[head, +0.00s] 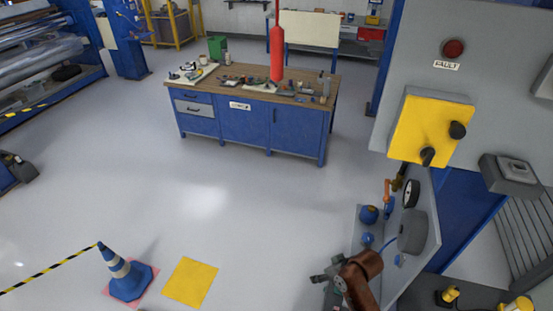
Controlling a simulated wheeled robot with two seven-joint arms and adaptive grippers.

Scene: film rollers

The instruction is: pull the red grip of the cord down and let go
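The red grip (277,53) hangs upright on its thin cord (277,10) at the top centre of the head view. It appears in front of the workbench, and nothing is touching it. My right gripper (322,288) shows small and dark at the bottom, beside a brown arm link. It is well below the grip in the picture and apart from it. Its fingers are too small and partly hidden to tell whether they are open. My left gripper is not in view.
A blue workbench (247,122) with small parts on top stands behind the grip. At right is a grey panel with a yellow box (430,127) and a red lamp (453,49). A striped cone (124,275) stands at lower left. The middle floor is clear.

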